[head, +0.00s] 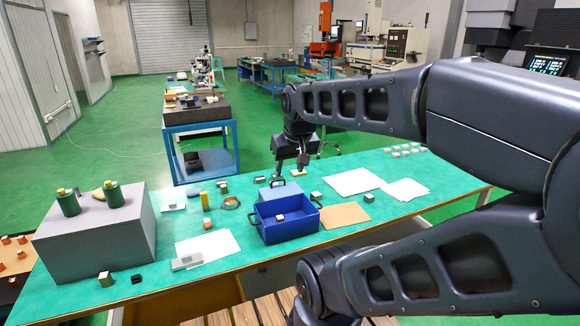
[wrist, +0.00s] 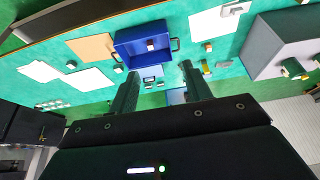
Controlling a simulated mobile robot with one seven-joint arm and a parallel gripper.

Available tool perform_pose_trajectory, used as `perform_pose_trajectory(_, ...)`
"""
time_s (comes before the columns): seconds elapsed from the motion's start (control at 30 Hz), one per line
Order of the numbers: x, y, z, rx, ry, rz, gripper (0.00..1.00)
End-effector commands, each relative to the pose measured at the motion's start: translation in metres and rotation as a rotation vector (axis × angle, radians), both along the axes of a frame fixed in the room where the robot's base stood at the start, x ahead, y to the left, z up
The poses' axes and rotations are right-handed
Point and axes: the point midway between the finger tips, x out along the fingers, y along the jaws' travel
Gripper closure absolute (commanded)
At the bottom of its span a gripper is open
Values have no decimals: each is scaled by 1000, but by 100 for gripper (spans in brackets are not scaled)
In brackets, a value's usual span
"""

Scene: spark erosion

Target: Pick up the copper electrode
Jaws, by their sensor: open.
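My gripper (head: 290,172) hangs over the far middle part of the green table (head: 390,170), behind the blue bin. In the wrist view my gripper (wrist: 160,72) has its two fingers wide apart with nothing held between them. I cannot tell for certain which thing is the copper electrode. Several orange-red pieces (head: 22,239) sit on a wooden surface at the far left. A small block (head: 280,217) lies inside the blue bin (head: 290,231).
A grey block (head: 100,240) at the left bears two green cylinders (head: 114,194). White sheets (head: 354,182) and a brown board (head: 344,215) lie on the table.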

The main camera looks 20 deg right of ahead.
Motion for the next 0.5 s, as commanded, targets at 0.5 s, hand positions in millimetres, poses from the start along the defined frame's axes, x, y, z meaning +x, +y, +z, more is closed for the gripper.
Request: perform_pose_trajectory(0.5,4,1,1,-8,6,14,47)
